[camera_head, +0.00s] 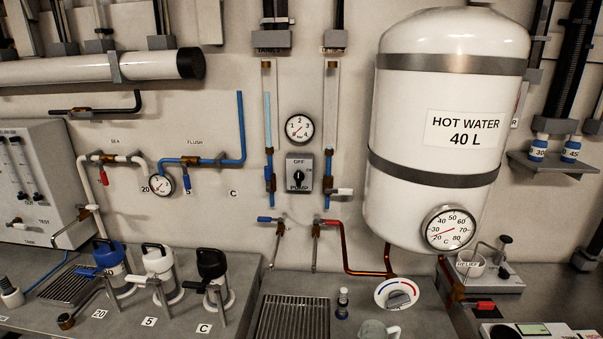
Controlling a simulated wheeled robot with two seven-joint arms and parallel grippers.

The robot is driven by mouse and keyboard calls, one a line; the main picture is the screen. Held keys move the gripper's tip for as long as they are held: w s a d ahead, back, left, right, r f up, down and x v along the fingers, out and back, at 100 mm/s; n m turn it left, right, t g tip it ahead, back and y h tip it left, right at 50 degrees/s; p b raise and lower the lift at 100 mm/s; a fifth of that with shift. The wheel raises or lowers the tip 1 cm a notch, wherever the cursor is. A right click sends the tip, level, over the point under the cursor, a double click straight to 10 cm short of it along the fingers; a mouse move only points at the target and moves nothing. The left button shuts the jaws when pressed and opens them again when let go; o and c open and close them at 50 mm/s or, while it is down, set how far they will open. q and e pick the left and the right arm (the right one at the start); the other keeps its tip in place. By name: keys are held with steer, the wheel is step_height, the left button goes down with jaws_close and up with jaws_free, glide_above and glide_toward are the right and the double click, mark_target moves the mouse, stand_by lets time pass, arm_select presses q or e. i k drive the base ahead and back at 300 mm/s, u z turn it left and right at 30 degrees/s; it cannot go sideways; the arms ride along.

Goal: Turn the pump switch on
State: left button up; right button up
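The pump switch (299,173) is a grey box on the wall, left of the white tank, with "OFF" at its top and "PUMP" at its bottom. It has a dark rotary knob (298,175) in its middle. The knob's exact setting is too small to tell. A round pressure gauge (299,128) hangs just above the switch. Neither of my grippers shows in the head view.
The white "HOT WATER 40 L" tank (440,185) bulges out right of the switch. Clear tubes with blue pipes and valves flank the switch. Below are a counter with a drain grate (292,318), canisters and a red-blue dial (397,293). Space before the switch looks clear.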

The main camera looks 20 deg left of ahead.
mark_target(299, 176)
steer(key=k, duration=0.65)
steer(key=z, duration=0.65)
steer(key=i, duration=1.2)
steer(key=u, duration=0.5)
